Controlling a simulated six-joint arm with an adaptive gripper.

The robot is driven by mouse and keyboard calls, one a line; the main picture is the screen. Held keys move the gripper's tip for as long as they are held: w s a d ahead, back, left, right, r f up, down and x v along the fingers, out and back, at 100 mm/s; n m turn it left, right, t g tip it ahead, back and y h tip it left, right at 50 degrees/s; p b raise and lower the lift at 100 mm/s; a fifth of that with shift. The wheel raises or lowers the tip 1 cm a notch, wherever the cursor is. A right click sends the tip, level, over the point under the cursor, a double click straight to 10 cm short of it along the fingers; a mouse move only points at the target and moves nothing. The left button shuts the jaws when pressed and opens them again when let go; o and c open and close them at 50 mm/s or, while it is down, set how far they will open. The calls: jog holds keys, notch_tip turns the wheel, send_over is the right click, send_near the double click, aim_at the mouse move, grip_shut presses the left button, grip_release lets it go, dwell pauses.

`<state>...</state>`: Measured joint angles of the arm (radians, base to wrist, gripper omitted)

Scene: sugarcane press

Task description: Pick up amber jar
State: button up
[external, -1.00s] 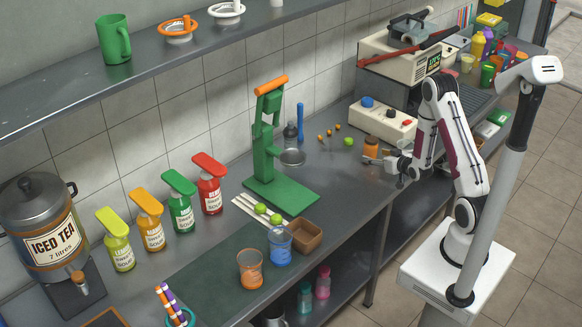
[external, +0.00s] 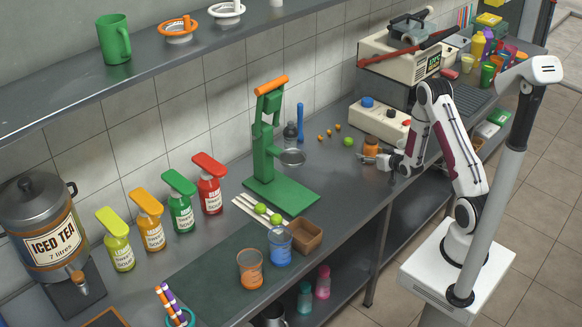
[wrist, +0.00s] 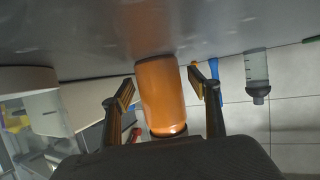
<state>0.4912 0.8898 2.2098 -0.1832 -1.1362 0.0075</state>
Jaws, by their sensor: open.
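The amber jar (external: 370,146) stands on the steel counter, in front of the white box with a blue knob. In the wrist view the jar (wrist: 161,95) shows upside down between my two fingers. My gripper (external: 371,156) is low over the counter at the jar, with its fingers pointing left. In the wrist view my gripper (wrist: 163,88) is open, with one finger on each side of the jar. A gap shows between the jar and each finger. In the external view the fingers hide part of the jar's lower side.
The white box (external: 382,122) stands close behind the jar. A small green fruit (external: 348,141) and several orange bits lie to its left. The green press (external: 266,150) stands further left. The counter between press and jar is mostly clear.

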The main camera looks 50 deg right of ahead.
aim_at(372, 138)
jog(key=c, duration=1.6)
jog(key=shift+r, duration=0.15)
jog(key=shift+r, duration=4.85)
